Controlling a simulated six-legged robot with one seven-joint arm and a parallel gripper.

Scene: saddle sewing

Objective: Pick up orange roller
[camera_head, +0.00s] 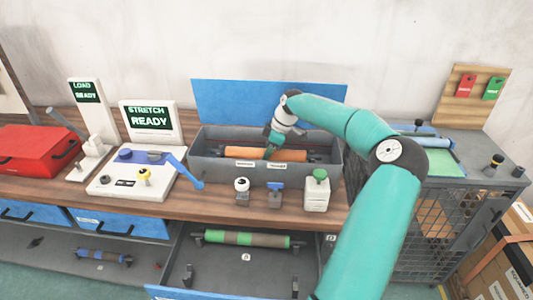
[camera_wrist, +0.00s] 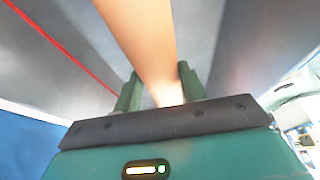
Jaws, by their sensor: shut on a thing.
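The orange roller (camera_head: 240,154) lies lengthwise in the grey box (camera_head: 210,172) on the wooden bench in the head view. My gripper (camera_head: 270,151) reaches down into the box from above, at the roller's right part. In the wrist view the orange roller (camera_wrist: 145,35) runs between the two green fingers of my gripper (camera_wrist: 157,92), which are shut on it. I cannot tell whether the roller is lifted off the box floor.
The box's blue lid (camera_head: 240,100) stands open behind it. Small tools, including a green-topped bottle (camera_head: 317,190), stand in front of the box. A white machine (camera_head: 140,175) and a red case (camera_head: 35,150) are to the left. An open drawer below holds a green-brown roller (camera_head: 245,239).

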